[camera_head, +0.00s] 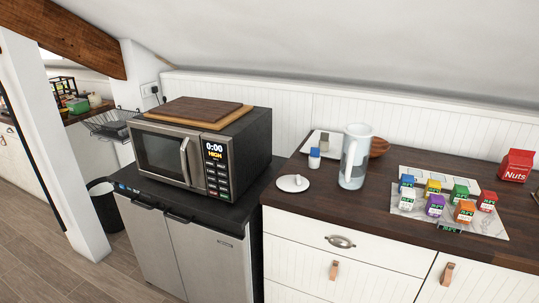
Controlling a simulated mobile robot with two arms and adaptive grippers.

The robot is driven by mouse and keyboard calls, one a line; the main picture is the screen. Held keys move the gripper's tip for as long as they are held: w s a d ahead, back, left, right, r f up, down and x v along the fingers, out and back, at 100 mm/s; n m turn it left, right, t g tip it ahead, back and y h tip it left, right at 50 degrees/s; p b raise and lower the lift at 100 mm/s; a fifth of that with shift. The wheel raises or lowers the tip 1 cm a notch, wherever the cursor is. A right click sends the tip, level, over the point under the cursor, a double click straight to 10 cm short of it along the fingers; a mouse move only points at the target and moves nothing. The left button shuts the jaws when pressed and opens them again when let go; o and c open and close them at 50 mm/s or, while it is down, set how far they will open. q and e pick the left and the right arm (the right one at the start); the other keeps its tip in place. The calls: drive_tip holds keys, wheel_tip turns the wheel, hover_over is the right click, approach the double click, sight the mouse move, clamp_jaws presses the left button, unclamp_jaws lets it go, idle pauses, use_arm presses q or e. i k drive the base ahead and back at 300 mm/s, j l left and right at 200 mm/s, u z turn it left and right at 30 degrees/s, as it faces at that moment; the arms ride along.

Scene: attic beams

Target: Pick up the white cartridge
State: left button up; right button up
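A small white cartridge-like piece with a blue top (314,158) stands upright on the dark wooden counter, by the near edge of a white tray (316,137). A greyish piece (325,141) stands on the tray just behind it. I cannot tell for sure which of the two is the white cartridge. To their right stands a clear and white pitcher (355,157), with no lid seen on it. A round white lid with a knob (292,184) lies on the counter in front. Neither of my grippers is in view.
A microwave (184,153) with wooden boards (193,111) on top stands left, on a low fridge (195,250). A brown bowl (379,147) is behind the pitcher. Several colored cartons (464,211) stand on a pale board at right, near a red Nuts carton (516,165).

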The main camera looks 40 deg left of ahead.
sight(314, 157)
drive_tip(key=i+u, duration=0.1)
drive_tip(key=u, duration=0.7)
